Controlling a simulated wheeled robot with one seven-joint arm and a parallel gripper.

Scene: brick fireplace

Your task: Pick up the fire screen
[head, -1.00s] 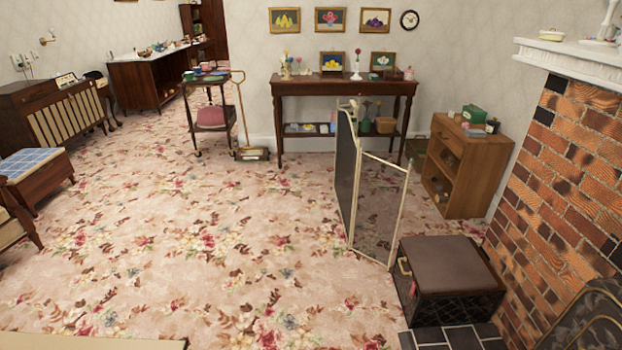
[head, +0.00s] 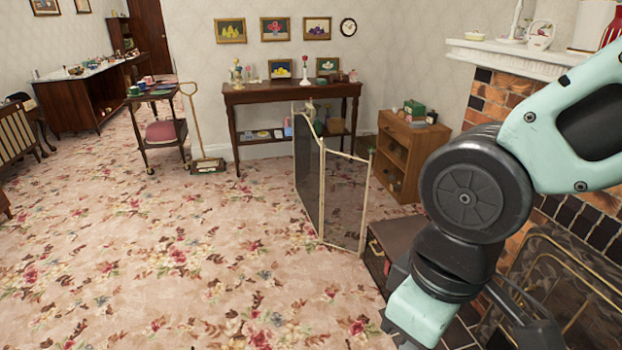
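The fire screen (head: 309,185) stands upright and folded at an angle on the carpet, right of the picture's middle. It has dark see-through mesh panels in thin pale gold frames. My arm comes in from the right and bends down in front of the fireplace. My gripper (head: 535,325) seems to be the dark part at the lower right, partly cut off by the bottom edge. Its fingers cannot be made out clearly. It is right of the screen, apart from it in the picture.
A dark brown box seat (head: 385,244) stands just right of the screen, partly hidden by my arm. Behind are a wooden cabinet (head: 396,140) and a dark side table (head: 290,93). The brick fireplace (head: 498,97) and a brass-framed mesh guard (head: 558,262) are at right. Open floral carpet (head: 180,260) lies left.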

